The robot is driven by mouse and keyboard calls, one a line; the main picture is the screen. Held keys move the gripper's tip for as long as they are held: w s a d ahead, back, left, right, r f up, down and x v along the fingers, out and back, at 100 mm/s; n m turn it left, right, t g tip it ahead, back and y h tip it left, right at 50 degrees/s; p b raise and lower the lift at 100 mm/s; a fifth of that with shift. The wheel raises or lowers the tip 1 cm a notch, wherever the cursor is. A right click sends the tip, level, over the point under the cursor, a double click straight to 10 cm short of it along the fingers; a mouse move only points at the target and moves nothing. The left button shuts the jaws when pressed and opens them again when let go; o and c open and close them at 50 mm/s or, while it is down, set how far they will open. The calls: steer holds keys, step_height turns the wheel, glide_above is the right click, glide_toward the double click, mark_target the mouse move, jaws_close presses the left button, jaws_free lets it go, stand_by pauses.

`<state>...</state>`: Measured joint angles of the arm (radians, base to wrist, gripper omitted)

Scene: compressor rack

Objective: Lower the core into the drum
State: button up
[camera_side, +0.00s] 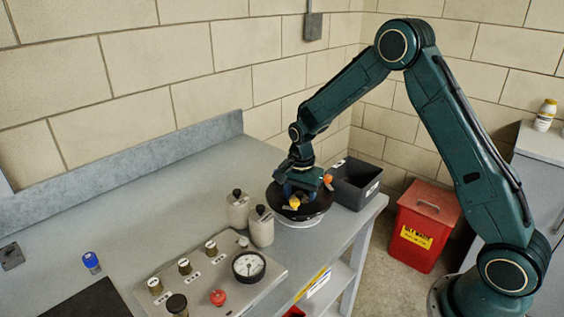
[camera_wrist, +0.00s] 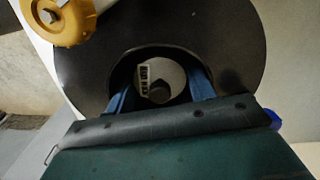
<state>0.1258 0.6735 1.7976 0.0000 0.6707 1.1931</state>
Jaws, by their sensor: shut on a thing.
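The drum (camera_side: 318,205) stands at the table's right end, with a dark round top and a pale rim below. In the wrist view its wide dark top (camera_wrist: 232,42) surrounds a round opening. My gripper (camera_side: 290,192) points down over the drum. In the wrist view its two blue fingers (camera_wrist: 162,92) reach into the opening area. Between them is a pale round core (camera_wrist: 174,74) with a dark centre and a black-and-white mark. My gripper is shut on it. How deep the core sits cannot be told, and the side view hides it behind the gripper.
A yellow knob (camera_side: 294,203) sits by the drum's top, close to my gripper; an orange one (camera_side: 328,180) is right of it. A dark bin (camera_side: 355,184) stands behind right. Two pale bottles (camera_side: 261,227) and a gauge panel (camera_side: 213,280) are front left.

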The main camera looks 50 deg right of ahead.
steer(key=shift+f, duration=0.4)
stand_by(0.3)
steer(key=o, duration=1.1)
steer(key=shift+c, duration=0.9)
